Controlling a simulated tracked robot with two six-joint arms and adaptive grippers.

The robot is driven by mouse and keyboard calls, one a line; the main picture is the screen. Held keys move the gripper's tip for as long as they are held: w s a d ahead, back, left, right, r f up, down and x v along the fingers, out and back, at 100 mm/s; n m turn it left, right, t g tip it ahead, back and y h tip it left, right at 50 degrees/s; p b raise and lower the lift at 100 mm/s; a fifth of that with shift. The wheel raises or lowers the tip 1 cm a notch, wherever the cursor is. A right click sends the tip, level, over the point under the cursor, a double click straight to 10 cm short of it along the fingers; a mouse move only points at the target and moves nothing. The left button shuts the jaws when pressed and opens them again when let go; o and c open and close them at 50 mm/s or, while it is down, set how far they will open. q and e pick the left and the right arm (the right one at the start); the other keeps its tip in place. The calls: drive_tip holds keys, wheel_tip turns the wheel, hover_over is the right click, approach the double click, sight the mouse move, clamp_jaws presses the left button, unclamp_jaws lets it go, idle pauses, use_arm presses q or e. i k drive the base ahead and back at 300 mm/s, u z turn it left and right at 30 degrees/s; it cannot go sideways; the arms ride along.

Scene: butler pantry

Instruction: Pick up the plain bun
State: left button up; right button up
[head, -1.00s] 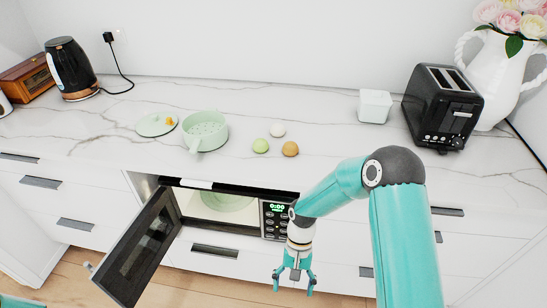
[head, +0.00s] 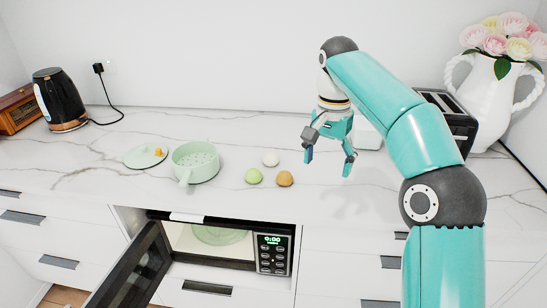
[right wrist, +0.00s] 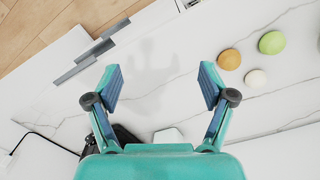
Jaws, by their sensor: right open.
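Three small round buns lie close together on the marble counter (head: 90,165). The plain white bun (head: 271,159) is at the back, the green bun (head: 254,176) at the front left, and the brown bun (head: 285,179) at the front right. My right gripper (head: 328,162) is open and empty above the counter, to the right of the buns, fingers pointing down. In the right wrist view, the white bun (right wrist: 256,78), the brown bun (right wrist: 229,59) and the green bun (right wrist: 272,42) lie to the right, outside the open fingers (right wrist: 160,85). My left gripper is out of view.
A pale green steamer pot (head: 195,160) and its lid (head: 146,157) stand left of the buns. A black toaster (head: 455,120), a white container (head: 368,136) and a flower vase (head: 497,95) are at the right. The microwave (head: 272,252) below has its door open. A kettle (head: 58,98) stands far left.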

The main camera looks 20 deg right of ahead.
sight(271, 159)
drive_tip(key=z, duration=0.05)
drive_tip(key=i, duration=0.9)
drive_tip(key=u, duration=0.1)
